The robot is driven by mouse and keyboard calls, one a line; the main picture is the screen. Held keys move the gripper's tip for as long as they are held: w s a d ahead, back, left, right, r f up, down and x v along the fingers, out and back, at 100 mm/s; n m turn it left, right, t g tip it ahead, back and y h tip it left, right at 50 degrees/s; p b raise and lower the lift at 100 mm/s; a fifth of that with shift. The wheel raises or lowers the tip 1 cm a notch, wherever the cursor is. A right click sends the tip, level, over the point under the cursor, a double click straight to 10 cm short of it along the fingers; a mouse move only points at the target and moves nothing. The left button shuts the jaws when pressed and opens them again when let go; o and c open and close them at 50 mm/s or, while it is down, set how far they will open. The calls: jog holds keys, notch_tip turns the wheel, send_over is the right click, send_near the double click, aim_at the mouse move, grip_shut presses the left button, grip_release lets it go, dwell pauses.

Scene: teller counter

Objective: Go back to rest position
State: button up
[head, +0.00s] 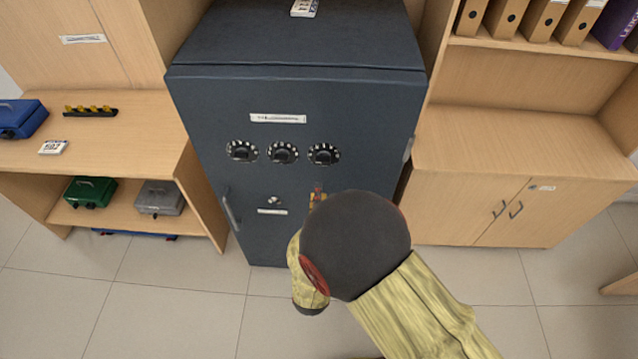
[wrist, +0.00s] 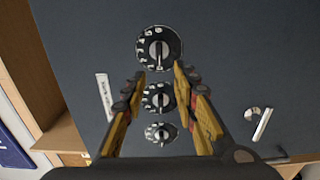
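My gripper (wrist: 158,84) is open in the wrist view, with its two yellow and black fingers apart and nothing between them. Beyond the fingers is the dark blue safe front, with a column of dials: a top dial (wrist: 159,48), a middle dial (wrist: 158,97) and a bottom dial (wrist: 161,133). In the head view my gripper (head: 317,192) is mostly hidden behind my arm, in front of the safe (head: 290,100), below the right dial (head: 324,153). Whether the fingers touch the safe cannot be told.
A wooden desk (head: 110,135) stands left of the safe, with a blue cash box (head: 22,118) on top and green (head: 90,191) and grey (head: 159,198) boxes below. A wooden cabinet (head: 500,150) stands to the right. Tiled floor (head: 190,290) lies clear in front.

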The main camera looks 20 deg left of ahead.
jog(key=shift+s+d, duration=0.15)
jog(key=shift+s, duration=0.4)
